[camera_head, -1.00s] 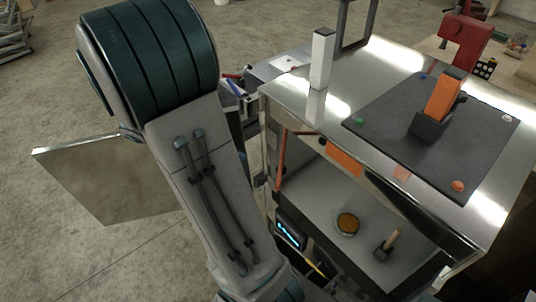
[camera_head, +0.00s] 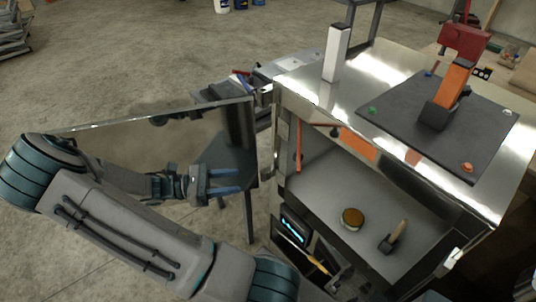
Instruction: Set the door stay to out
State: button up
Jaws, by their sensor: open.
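An orange lever (camera_head: 453,84) stands tilted in a black base on a dark plate (camera_head: 400,105) on top of the metal cabinet. Coloured dots mark the plate's corners. A thin orange-red rod (camera_head: 298,146) hangs upright at the left of the cabinet's opening. I cannot tell for certain which of these is the door stay. The shiny metal door (camera_head: 130,130) stands open to the left of the cabinet. My gripper (camera_head: 239,181) is in front of the door, its two blue fingers apart, pointing right. It appears empty and apart from the lever and rod.
A white post (camera_head: 336,54) stands on the cabinet top (camera_head: 380,65). A round tin (camera_head: 352,219) and a wooden-handled tool (camera_head: 393,238) are on the inner shelf. A small lit display (camera_head: 292,230) sits below the opening. My arm crosses the lower left. Open floor lies behind the door.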

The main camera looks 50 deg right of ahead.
jog(key=s+d+r+n+h+p, duration=0.1)
jog(key=s+d+r+h, duration=0.1)
jog(key=d, duration=0.4)
jog(key=s+d+r+n+h+p, duration=0.1)
jog(key=s+d+r+h+p, duration=0.1)
jog(key=d, duration=0.4)
jog(key=shift+s+d+r+h, duration=0.15)
jog(key=shift+s+r+h, duration=0.25)
jog(key=shift+h, duration=0.1)
grip_shut()
dwell(1.1)
